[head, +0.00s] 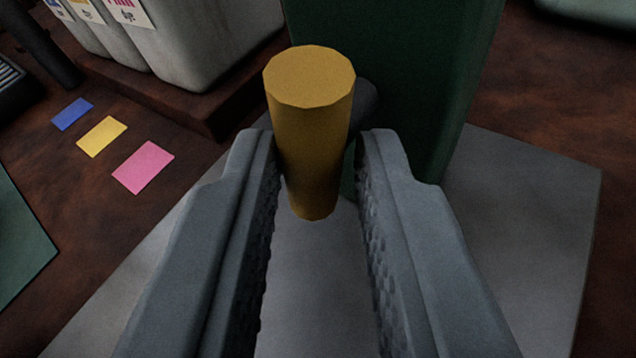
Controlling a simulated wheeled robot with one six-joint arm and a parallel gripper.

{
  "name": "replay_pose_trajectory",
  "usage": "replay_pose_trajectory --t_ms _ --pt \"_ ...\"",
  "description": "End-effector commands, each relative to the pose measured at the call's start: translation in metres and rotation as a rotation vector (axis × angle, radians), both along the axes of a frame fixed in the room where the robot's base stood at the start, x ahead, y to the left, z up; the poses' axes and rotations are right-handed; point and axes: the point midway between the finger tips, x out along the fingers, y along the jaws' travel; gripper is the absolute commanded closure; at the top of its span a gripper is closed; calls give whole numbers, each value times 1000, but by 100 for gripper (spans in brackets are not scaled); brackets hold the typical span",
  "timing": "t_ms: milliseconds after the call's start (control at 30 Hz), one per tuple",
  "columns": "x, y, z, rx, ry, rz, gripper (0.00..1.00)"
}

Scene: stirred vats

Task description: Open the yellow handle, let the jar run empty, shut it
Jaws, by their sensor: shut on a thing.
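The yellow handle (312,140) is an upright, many-sided yellow cylinder in the middle of the head view. My gripper (318,165) has one grey, ribbed finger on each side of it and is shut on the handle. A dark round part shows just behind the handle at its right. Behind that stands a dark green body (400,60), perhaps the jar; its top is out of view. I cannot see its contents or any flow.
A pale grey square plate (540,210) lies beneath the handle. White bins (200,40) with labels stand on a brown ledge at the upper left. Blue (72,113), yellow (101,136) and pink (143,167) cards lie at the left. A green panel (15,240) is at the left edge.

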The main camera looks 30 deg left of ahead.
Motion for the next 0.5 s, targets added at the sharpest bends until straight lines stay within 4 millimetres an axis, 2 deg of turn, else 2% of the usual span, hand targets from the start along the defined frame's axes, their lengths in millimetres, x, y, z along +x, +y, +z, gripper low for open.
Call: replay_pose_trajectory --t_ms 467,500 --pt "0 1 -1 50 -17 3 100" --pt "0 1 0 50 -17 3 76"
